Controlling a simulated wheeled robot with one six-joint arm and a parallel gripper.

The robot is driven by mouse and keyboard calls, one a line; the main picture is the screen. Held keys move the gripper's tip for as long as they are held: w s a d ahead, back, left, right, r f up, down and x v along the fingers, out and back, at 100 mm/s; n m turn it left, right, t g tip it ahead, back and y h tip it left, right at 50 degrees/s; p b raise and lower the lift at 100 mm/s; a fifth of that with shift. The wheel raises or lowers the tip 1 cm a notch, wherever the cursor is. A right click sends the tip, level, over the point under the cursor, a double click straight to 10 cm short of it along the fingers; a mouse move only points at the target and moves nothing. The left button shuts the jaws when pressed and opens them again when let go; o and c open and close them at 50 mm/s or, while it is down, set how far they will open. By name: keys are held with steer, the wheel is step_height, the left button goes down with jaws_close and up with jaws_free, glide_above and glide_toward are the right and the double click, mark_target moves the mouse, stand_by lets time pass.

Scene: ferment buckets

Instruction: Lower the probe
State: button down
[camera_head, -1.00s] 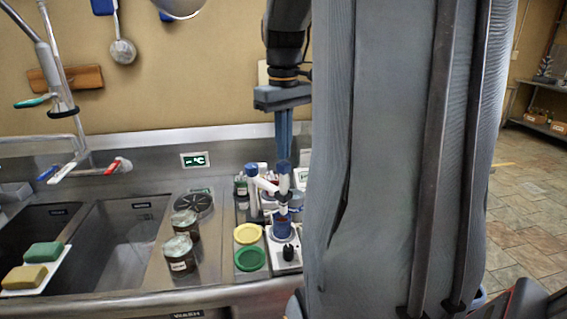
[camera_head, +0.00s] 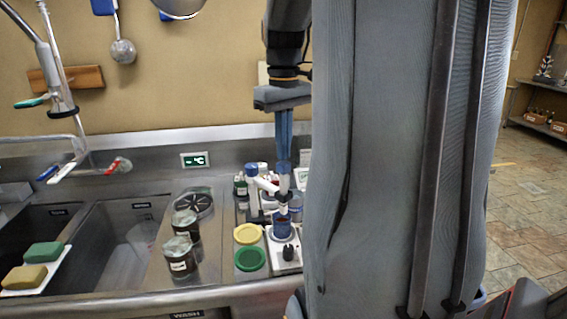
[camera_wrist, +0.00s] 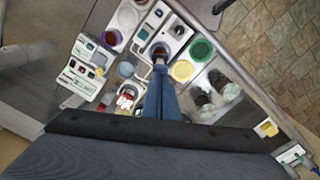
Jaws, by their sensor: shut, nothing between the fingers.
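The probe (camera_head: 284,186) is a white piece with a dark lower band, held at the end of a white swing arm on a blue-capped stand (camera_head: 253,181). It is upright over a blue cup (camera_head: 281,229) with reddish contents, its lower end at or just inside the rim; I cannot tell the depth. My gripper (camera_head: 284,164) points straight down with its blue fingers shut and empty, the tips at the probe's top and seemingly touching it. In the wrist view my gripper (camera_wrist: 160,68) ends beside the cup (camera_wrist: 160,50); the probe is mostly hidden by the fingers.
The cup stands on a white unit with a black knob (camera_head: 288,252). A yellow lid (camera_head: 247,234) and a green lid (camera_head: 250,258) lie left of it. Dark jars (camera_head: 180,258) stand farther left, beside the sink (camera_head: 120,240). Bottles crowd behind the stand.

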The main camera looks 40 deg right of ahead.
mark_target(284, 163)
steer(key=shift+f, duration=0.15)
steer(key=shift+f, duration=0.35)
steer(key=shift+f+b, duration=0.65)
steer(key=shift+f, duration=1.05)
steer(key=shift+f+b, duration=0.55)
steer(key=shift+f, duration=0.55)
steer(key=shift+r, duration=0.2)
steer(key=shift+r+p, duration=2.4)
steer(key=shift+p, duration=0.05)
